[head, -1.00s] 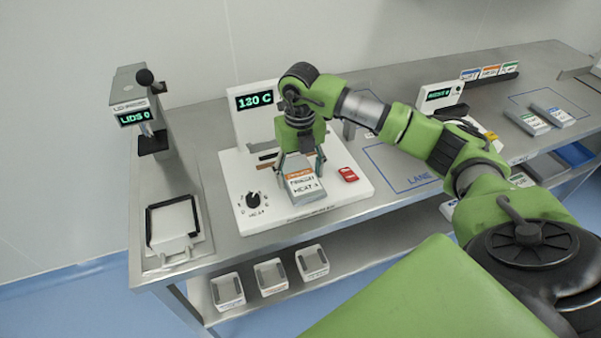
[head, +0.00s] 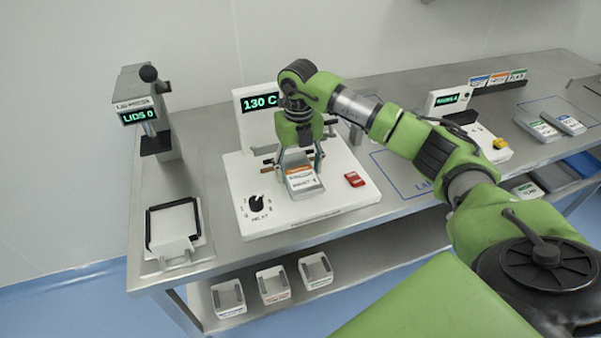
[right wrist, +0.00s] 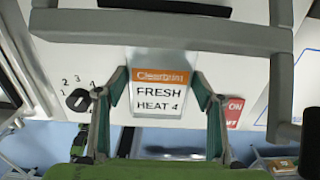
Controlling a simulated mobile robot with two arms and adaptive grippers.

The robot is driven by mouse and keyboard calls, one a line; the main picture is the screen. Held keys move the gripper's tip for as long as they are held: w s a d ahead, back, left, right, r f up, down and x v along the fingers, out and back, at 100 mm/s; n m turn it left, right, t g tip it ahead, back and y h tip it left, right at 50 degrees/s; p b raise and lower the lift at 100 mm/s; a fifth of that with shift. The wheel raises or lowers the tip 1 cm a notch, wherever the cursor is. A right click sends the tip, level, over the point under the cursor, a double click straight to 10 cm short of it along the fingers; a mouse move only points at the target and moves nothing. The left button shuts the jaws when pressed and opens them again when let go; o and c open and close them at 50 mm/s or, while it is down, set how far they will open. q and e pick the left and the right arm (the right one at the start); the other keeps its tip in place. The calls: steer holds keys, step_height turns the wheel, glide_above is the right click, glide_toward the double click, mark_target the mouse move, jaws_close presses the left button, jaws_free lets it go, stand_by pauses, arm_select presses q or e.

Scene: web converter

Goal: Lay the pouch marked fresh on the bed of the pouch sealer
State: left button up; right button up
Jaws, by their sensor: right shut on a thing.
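The pouch marked fresh (head: 304,181) has an orange top band and a white label; in the right wrist view the pouch (right wrist: 160,98) reads "FRESH HEAT 4". My right gripper (head: 300,163) is shut on it, with one finger at each side edge in the right wrist view (right wrist: 159,85). The pouch is over the white pouch sealer (head: 330,206); I cannot tell whether it touches the bed. The sealer has a display (head: 260,102) reading 130 C, a black dial (head: 257,203) at front left and a red switch (head: 355,179) at right. My left gripper is not in view.
A lid press (head: 145,105) and a framed white tray (head: 174,224) stand left of the sealer. Other pouches (head: 543,127) lie at the far right. Small white bins (head: 273,284) sit on the lower shelf. My right arm crosses above the blue-outlined lane (head: 390,165).

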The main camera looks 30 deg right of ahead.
steer(key=shift+w, duration=0.1)
steer(key=o, duration=1.2)
steer(key=shift+o, duration=0.2)
steer(key=shift+r, duration=0.1)
step_height(320, 180, up, 12)
